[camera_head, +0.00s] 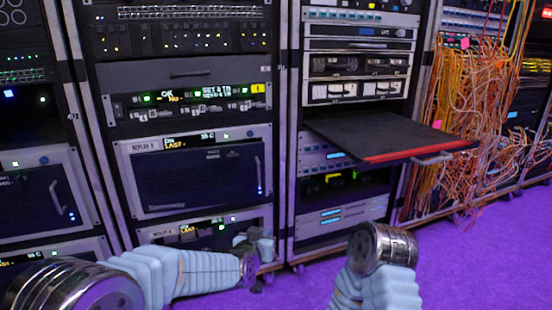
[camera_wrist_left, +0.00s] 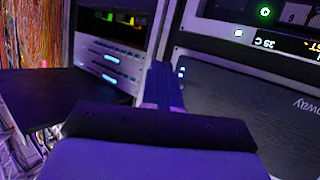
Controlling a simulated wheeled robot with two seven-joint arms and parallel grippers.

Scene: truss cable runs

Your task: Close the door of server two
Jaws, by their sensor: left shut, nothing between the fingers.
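No label reading server two can be made out. A server marked REPLAY with a dark front door and handle (camera_head: 198,170) sits in the middle rack, its door looking flat to the front. A similar server (camera_head: 185,232) below it is partly hidden by my left arm. My left gripper (camera_head: 262,243) is low at that rack's right post, shut and empty. In the left wrist view its shut fingers (camera_wrist_left: 163,88) point at the rack, beside a grey panel (camera_wrist_left: 245,105) with upside-down lettering. Only my right forearm shows; its gripper is out of view.
A black shelf (camera_head: 375,132) with a red front edge and a handle sticks out of the right rack. Loose orange and white cables (camera_head: 475,110) hang beyond it. The purple floor (camera_head: 470,255) in front is clear. Another rack server (camera_head: 45,190) stands at left.

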